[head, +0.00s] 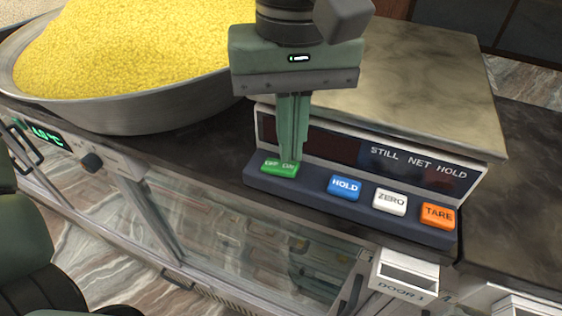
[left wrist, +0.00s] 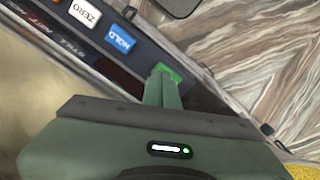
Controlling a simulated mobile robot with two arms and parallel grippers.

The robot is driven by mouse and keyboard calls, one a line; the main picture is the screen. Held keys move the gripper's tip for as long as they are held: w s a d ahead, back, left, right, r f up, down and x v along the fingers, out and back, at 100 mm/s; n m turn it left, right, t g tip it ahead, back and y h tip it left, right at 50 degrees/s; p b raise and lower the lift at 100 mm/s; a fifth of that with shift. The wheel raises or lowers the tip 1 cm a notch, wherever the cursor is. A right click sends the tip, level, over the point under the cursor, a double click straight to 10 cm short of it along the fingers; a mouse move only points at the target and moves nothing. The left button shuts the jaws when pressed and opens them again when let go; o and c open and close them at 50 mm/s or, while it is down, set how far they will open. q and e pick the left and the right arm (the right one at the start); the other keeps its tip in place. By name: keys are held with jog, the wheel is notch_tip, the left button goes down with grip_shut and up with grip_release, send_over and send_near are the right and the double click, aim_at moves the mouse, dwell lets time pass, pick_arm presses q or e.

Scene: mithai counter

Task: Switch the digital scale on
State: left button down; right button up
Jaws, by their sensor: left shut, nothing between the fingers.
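The digital scale (head: 385,213) stands on the counter with a flat metal top plate and a dark display with no lit digits visible. Its front strip carries a green OFF/ON key (head: 279,168), a blue HOLD key (head: 345,187), a white ZERO key (head: 390,201) and an orange TARE key (head: 438,215). My left gripper (head: 291,160) is shut and empty, pointing down, its fingertips at the green key's right part. Whether they touch or press it I cannot tell. In the left wrist view the fingertips (left wrist: 162,78) overlap the green key (left wrist: 172,76). My right gripper is not in view.
A wide metal pan (head: 150,112) heaped with yellow grains stands left of the scale. Below the counter edge is a glass display case (head: 250,250) with a lit temperature readout at left. Dark counter (head: 520,190) is clear at right.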

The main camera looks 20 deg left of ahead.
aim_at(290, 167)
pick_arm(q)
jog(key=shift+f+b, duration=0.9)
jog(key=shift+f, duration=0.15)
dwell(0.6)
jog(key=shift+r, duration=0.1)
jog(key=shift+r+p, duration=2.7)
jog(key=shift+r, duration=0.8)
